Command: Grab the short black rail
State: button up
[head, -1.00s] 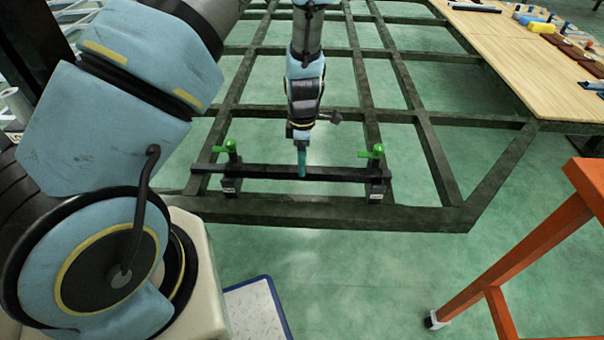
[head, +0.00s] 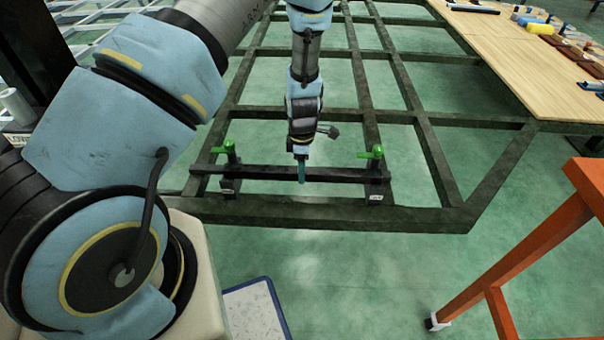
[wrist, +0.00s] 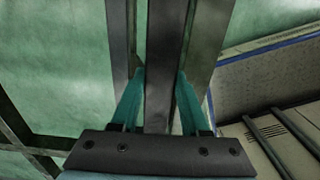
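The short black rail (head: 262,172) lies across two green-handled clamps on the dark frame in the head view. In the wrist view the rail (wrist: 164,50) runs up the middle of the picture. My gripper (head: 301,180) points down at the rail's middle in the head view. In the wrist view its two teal fingers (wrist: 160,75) stand on either side of the rail. A narrow gap shows beside the rail, so the gripper looks open. Whether either fingertip touches the rail is hard to tell.
The left clamp (head: 231,153) and right clamp (head: 376,155) stand near the rail's ends. The dark chassis frame (head: 330,215) has open bays with green floor below. A wooden table (head: 520,65) stands at the right, and an orange trestle (head: 520,255) at the front right.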

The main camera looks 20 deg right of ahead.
grip_shut()
dwell(0.9)
